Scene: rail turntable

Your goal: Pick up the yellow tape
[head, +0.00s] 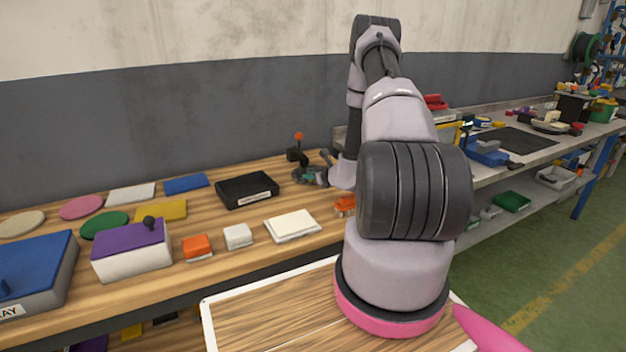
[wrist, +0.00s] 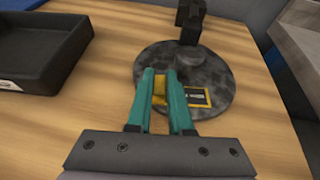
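In the wrist view, the yellow tape (wrist: 159,88) is a small yellow piece between the two teal fingers of my gripper (wrist: 160,80). It spans the narrow gap and appears to touch both fingers, near the left edge of a dark mottled round disc (wrist: 222,75). Whether the tape is clear of the surface cannot be told. A yellow-edged label with a black patch (wrist: 197,97) lies on the disc, partly behind the right finger. In the head view, the disc and fingers show only in small part beside my arm, and the tape cannot be made out.
A black tray (head: 247,190) stands to the left of the disc; it also shows in the wrist view (wrist: 40,60). A dark post (wrist: 190,18) stands at the disc's far side. Coloured blocks and flat pieces cover the bench's left part. Bare wood lies around the disc.

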